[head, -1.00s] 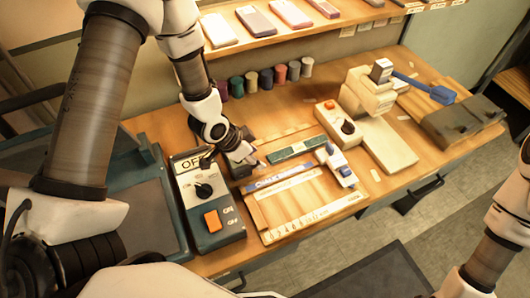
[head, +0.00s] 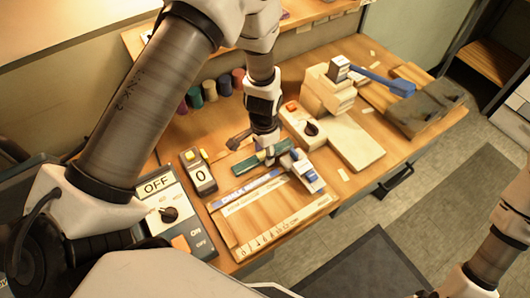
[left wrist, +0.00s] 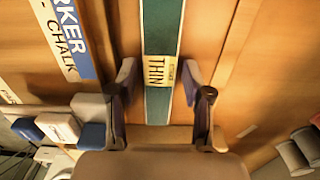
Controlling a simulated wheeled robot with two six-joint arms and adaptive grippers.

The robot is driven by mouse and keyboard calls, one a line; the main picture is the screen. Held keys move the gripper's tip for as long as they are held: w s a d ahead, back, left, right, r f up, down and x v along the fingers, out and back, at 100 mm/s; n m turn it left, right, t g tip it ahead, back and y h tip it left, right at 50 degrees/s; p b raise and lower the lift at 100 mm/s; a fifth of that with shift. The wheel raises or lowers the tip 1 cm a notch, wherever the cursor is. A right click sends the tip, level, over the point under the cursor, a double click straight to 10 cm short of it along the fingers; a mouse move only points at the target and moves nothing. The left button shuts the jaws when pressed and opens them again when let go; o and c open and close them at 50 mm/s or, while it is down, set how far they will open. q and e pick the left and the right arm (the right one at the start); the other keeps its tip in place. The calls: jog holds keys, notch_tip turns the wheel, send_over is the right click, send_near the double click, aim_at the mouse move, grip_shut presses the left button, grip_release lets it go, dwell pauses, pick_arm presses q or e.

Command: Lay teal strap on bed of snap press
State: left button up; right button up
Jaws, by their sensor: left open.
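The teal strap (head: 246,164) lies on the wooden board, below my left gripper (head: 268,148). In the left wrist view the strap (left wrist: 160,30) carries a yellow label reading "THIN" and runs between the open fingers of my left gripper (left wrist: 159,75). I cannot tell how far above it the fingertips are. The snap press (head: 328,88) is a cream machine with a blue lever, right of the strap. Its cream bed (head: 355,145) is bare. My right gripper is not in view; only part of that arm shows at the lower right.
A box with a knob and red button (head: 305,125) stands between the strap and the press. A counter reading 0 (head: 198,172) and an OFF switch box (head: 172,212) stand left. Coloured spools line the back.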

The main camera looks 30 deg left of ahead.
pick_arm(q)
jog(key=shift+s, duration=0.15)
jog(key=c, duration=0.3)
grip_shut()
